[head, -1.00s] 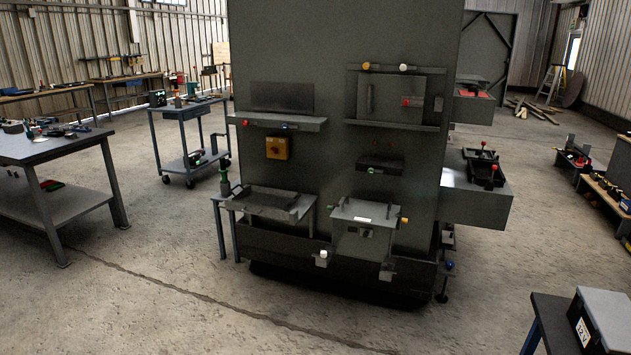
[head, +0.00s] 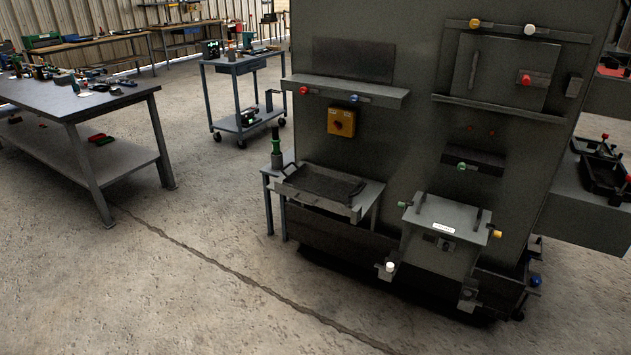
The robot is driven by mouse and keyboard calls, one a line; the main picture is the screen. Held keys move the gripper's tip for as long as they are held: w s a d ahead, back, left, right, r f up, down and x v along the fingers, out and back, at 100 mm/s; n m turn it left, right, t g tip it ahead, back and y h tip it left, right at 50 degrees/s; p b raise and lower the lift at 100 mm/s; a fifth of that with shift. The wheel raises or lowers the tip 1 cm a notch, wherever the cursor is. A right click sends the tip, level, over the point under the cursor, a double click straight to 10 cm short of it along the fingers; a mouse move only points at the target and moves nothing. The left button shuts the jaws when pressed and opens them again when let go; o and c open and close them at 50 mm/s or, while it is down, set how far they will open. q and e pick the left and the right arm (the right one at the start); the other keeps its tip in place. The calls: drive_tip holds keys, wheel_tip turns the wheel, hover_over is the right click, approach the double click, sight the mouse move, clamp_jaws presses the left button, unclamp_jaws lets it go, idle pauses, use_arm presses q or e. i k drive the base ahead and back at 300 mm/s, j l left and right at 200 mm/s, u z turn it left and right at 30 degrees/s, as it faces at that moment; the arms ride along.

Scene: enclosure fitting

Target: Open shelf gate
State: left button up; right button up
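A large dark grey enclosure (head: 420,45) stands at the right of the head view. A narrow shelf (head: 345,91) juts from its left part, with a red knob (head: 303,90) and a blue knob (head: 354,98) at its front. A dark rectangular panel (head: 352,59) sits just above this shelf. I cannot tell for sure which part is the shelf gate. To the right is a door panel (head: 507,72) with a red knob (head: 525,79), under a bar with yellow and white knobs. Neither of my grippers is in view.
A tray (head: 312,200) rests on a small side table at the enclosure's lower left. A grey box (head: 442,235) with green and yellow knobs projects beside it. A workbench (head: 75,109) and a cart (head: 236,62) stand left. The concrete floor in front is clear.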

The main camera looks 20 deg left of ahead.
sight(301, 196)
drive_tip(key=i+j+z, duration=0.1)
drive_tip(key=i+j, duration=0.65)
drive_tip(key=i+j+z, duration=0.15)
drive_tip(key=i+j, duration=0.6)
drive_tip(key=j, duration=0.15)
